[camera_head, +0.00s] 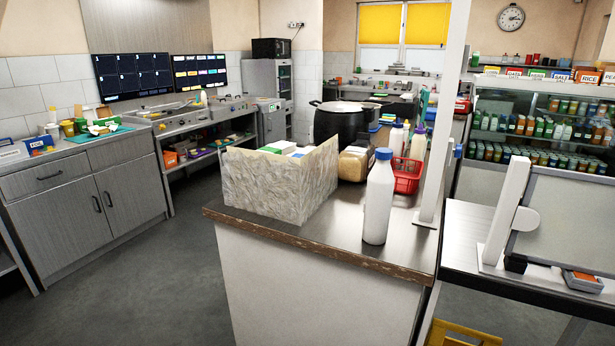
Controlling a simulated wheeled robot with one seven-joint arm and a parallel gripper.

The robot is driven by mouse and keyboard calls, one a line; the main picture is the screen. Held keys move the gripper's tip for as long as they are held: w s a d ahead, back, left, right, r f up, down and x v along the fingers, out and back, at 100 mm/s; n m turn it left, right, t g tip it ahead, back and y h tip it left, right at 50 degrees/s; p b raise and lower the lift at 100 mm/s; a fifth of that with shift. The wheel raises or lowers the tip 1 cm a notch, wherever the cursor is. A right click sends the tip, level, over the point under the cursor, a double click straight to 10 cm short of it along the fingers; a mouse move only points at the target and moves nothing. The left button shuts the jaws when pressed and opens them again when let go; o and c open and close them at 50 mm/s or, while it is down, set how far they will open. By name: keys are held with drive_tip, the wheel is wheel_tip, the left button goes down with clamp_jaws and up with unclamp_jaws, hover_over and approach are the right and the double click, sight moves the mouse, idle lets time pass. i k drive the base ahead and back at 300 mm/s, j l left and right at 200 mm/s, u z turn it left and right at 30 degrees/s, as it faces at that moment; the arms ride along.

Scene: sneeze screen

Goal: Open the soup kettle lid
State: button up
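The soup kettle (338,125) is a round black pot at the back of the middle counter, behind an open stone-patterned box. Its top shows a pale pinkish-grey round surface (338,106). I cannot tell whether this is the closed lid or the contents. A dark handle shows at the rim's left side. My gripper is not in view.
A white bottle with a blue cap (379,197) stands at the counter's front. The stone-patterned box (277,188) and a red basket (407,178) also crowd the counter (330,240). A white screen post (446,120) rises at its right. Open floor (150,290) lies left.

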sight(336, 106)
drive_tip(key=i+j+z, duration=0.1)
drive_tip(key=j, duration=0.25)
drive_tip(key=i+j, duration=0.25)
drive_tip(key=i+j+z, duration=0.15)
drive_tip(key=j, duration=0.25)
drive_tip(key=i+j, duration=0.15)
drive_tip(key=j, duration=0.25)
drive_tip(key=i+j+z, duration=0.15)
drive_tip(key=j, duration=0.2)
drive_tip(key=i+j, duration=0.1)
drive_tip(key=j, duration=0.25)
drive_tip(key=i+j+z, duration=0.15)
drive_tip(key=j, duration=0.25)
